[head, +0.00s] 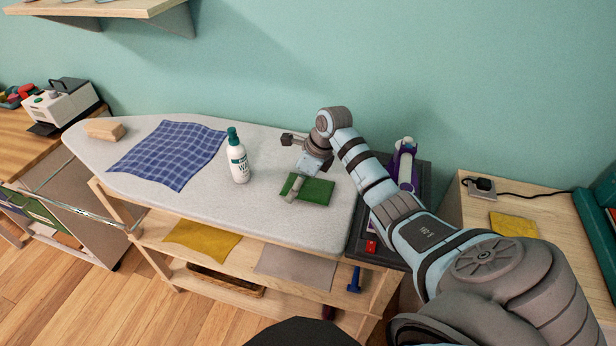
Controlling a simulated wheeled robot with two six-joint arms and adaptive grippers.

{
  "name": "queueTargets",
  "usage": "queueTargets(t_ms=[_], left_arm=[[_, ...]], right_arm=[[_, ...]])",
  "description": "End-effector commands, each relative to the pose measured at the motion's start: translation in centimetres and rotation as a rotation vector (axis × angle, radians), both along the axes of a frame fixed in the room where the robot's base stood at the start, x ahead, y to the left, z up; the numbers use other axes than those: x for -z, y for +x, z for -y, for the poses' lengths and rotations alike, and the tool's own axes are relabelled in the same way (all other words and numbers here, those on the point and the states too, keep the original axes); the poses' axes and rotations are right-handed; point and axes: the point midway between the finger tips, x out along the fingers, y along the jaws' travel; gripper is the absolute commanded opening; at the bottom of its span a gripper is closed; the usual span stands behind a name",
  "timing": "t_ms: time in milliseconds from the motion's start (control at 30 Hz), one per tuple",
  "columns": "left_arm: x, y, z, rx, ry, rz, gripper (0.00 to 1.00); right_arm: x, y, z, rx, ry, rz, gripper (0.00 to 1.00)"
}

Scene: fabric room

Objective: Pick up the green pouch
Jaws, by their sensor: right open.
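The green pouch (318,191) lies flat near the right end of the grey ironing board (215,215). My right gripper (289,164) reaches in from the right over the board, with its fingers spread wide apart and nothing between them. One finger overlaps the pouch's left part in the head view; I cannot tell whether it touches. The other finger is farther back, near the board's rear edge. My left gripper is not in the head view.
A white bottle with a green cap (239,160) stands left of my right gripper. A blue checked cloth (170,152) and a wooden block (104,129) lie farther left. A purple-and-white iron (404,165) stands behind my right arm. A shelf (100,8) hangs above.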

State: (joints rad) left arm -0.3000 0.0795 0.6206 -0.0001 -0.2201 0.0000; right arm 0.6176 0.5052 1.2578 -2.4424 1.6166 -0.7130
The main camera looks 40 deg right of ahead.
Motion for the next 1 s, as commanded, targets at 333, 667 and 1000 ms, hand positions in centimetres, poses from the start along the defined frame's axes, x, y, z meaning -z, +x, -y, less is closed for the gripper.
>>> queueTargets(t_ms=[333, 667, 1000], left_arm=[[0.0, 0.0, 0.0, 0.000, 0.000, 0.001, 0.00], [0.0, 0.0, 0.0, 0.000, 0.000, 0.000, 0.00], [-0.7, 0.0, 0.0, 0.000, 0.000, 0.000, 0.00]], right_arm=[[0.0, 0.0, 0.0, 0.000, 0.000, 0.000, 0.72], [0.1, 0.0, -0.1, -0.001, 0.002, -0.002, 0.45], [-2.8, 0.1, -0.1, -0.001, 0.001, 0.003, 0.45]])
